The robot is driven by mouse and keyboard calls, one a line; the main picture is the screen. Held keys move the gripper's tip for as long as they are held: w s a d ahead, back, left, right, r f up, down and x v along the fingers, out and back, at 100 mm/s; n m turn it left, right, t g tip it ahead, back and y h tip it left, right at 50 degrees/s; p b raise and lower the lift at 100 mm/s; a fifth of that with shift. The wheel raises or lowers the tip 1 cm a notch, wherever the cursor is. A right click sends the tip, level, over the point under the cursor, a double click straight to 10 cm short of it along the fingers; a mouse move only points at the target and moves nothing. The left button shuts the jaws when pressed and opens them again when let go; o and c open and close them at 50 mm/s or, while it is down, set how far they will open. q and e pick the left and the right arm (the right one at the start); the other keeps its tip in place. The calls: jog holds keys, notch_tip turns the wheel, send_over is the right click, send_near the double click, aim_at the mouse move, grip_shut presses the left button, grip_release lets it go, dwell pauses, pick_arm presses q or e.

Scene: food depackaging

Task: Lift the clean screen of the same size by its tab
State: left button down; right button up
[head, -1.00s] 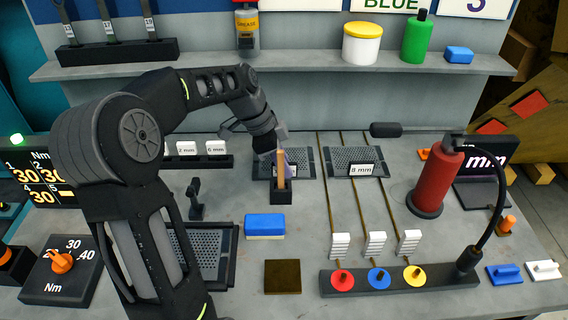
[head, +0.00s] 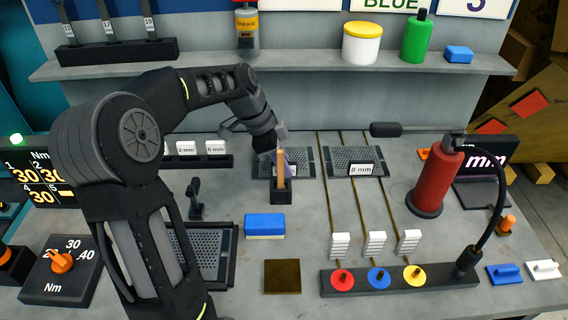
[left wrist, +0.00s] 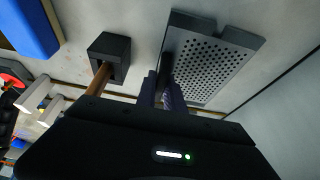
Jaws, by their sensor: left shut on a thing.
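A dark grey perforated screen (head: 300,157) is at the back middle of the bench, partly behind my left gripper (head: 279,156). In the left wrist view the same screen (left wrist: 212,62) shows its holes and a tab near my left gripper (left wrist: 166,92). The fingers are shut on the tab. I cannot tell whether the screen is clear of the bench. Its size label is mostly hidden. A second screen (head: 352,157), behind an "8 mm" label (head: 362,169), lies to its right. Another perforated screen (head: 203,250) is at front left, partly behind my arm. My right gripper is not in view.
A wooden handle stands in a black block (head: 281,196), close in front of the held screen; the block also shows in the left wrist view (left wrist: 112,48). A blue and white sponge (head: 264,227), a brown square (head: 282,277) and a red bottle (head: 437,180) are nearby.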

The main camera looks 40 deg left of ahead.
pick_arm(q)
jog(key=shift+r, duration=0.15)
notch_tip(320, 180, up, 10)
jog(key=shift+f+b, duration=0.1)
jog(key=shift+b, duration=0.4)
dwell(0.3)
